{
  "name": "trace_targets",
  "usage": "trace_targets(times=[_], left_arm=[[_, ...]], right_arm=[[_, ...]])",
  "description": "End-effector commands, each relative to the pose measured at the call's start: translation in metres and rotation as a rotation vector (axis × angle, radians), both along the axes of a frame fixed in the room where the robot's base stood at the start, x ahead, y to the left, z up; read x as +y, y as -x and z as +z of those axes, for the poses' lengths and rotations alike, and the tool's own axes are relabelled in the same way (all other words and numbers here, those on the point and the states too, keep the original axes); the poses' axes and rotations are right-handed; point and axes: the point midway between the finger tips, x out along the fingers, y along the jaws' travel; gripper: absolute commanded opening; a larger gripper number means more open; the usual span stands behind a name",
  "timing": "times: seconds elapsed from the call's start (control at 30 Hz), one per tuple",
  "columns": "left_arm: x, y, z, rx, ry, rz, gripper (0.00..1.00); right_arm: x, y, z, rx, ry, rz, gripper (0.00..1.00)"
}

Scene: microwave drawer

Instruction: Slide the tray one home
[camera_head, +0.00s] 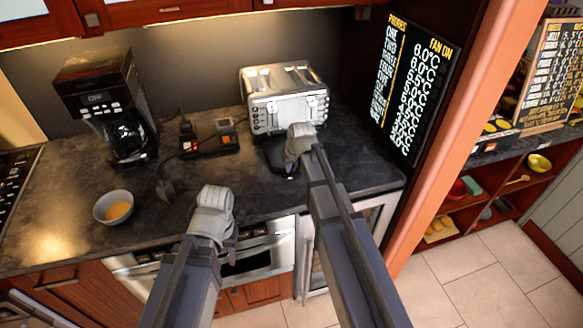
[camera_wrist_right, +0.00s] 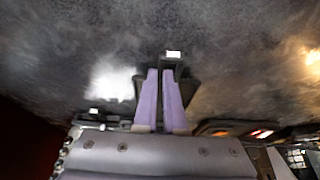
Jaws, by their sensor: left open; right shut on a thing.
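A silver toaster (camera_head: 284,98) stands at the back right of the dark counter in the head view. A dark tray (camera_head: 272,154) sticks out low at its front, partly hidden by my right gripper (camera_head: 292,163). In the right wrist view, the lilac fingers of that gripper (camera_wrist_right: 161,75) are close together on the dark tray (camera_wrist_right: 186,88). How far the tray reaches into the toaster is hidden. My left gripper (camera_head: 231,238) is open and empty in front of the counter edge, away from the toaster.
A coffee maker (camera_head: 108,105) stands at the back left, with a bowl (camera_head: 113,206) in front. A black device (camera_head: 208,142) with a red light lies left of the toaster. A menu board (camera_head: 415,75) is at the right. The front counter is mostly clear.

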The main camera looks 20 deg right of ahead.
Motion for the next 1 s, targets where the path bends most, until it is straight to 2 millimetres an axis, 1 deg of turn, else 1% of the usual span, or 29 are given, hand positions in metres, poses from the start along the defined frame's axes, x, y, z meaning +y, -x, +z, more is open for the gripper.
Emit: trace_targets(times=[0.47, 1.0], left_arm=[[0.0, 0.0, 0.0, 0.0, 0.0, 0.0, 0.45], [0.0, 0.0, 0.0, 0.0, 0.0, 0.0, 0.45]], right_arm=[[0.0, -0.004, 0.0, 0.0, 0.0, 0.0, 0.0], [0.001, -0.023, 0.0, 0.0, 0.0, 0.0, 0.0]])
